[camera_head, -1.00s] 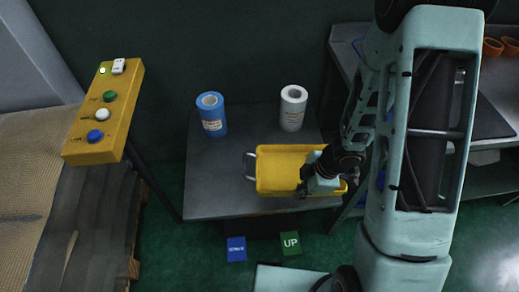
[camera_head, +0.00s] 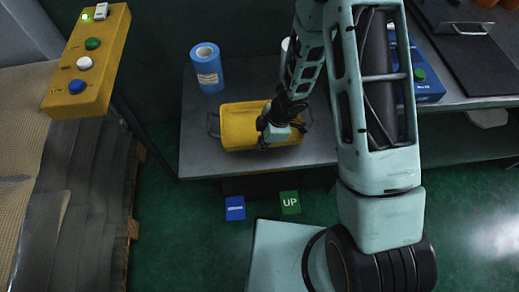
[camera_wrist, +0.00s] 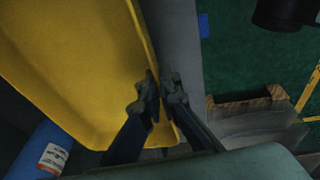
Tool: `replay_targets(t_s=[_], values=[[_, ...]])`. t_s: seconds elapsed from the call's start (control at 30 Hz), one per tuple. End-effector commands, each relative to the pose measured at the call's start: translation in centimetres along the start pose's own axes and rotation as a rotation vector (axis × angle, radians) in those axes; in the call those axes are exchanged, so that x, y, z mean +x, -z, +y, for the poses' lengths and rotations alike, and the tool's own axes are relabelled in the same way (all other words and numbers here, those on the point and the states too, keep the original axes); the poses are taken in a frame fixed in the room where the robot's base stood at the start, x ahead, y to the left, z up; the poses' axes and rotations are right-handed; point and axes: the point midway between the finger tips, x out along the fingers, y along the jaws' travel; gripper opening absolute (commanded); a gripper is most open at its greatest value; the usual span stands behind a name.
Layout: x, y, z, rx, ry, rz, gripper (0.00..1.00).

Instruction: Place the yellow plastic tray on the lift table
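The yellow plastic tray (camera_head: 238,131) is at the grey lift table (camera_head: 200,150), over its middle; I cannot tell whether it rests on the top or hangs slightly above it. Its left handle shows, while my gripper (camera_head: 275,128) covers part of its right half. In the wrist view, the tray (camera_wrist: 75,60) fills the upper left. My gripper (camera_wrist: 161,90) is shut on its rim, one finger on the inner side and one outside. A grey strip of table (camera_wrist: 175,45) shows beside the rim.
A blue roll (camera_head: 207,70) stands at the table's back left; a white roll (camera_head: 284,45) is mostly hidden behind my arm. Blue (camera_head: 235,208) and green UP (camera_head: 290,202) pedals lie on the floor in front. A yellow button box (camera_head: 90,60) stands left; a workbench (camera_head: 455,85) is right.

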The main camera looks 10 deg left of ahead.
Motion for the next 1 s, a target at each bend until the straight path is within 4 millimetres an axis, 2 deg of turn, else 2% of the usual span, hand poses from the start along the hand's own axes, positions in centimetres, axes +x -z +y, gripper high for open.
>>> replay_targets(t_s=[0.2, 0.4, 0.83, 1.0], values=[[1.9, 0.4, 0.5, -0.002, 0.000, 0.001, 0.00], [4.2, -0.3, 0.2, -0.001, -0.001, 0.001, 0.00], [4.5, -0.4, 0.1, 0.000, -0.001, 0.001, 0.00], [4.4, -0.4, 0.1, 0.000, 0.000, 0.000, 0.20]])
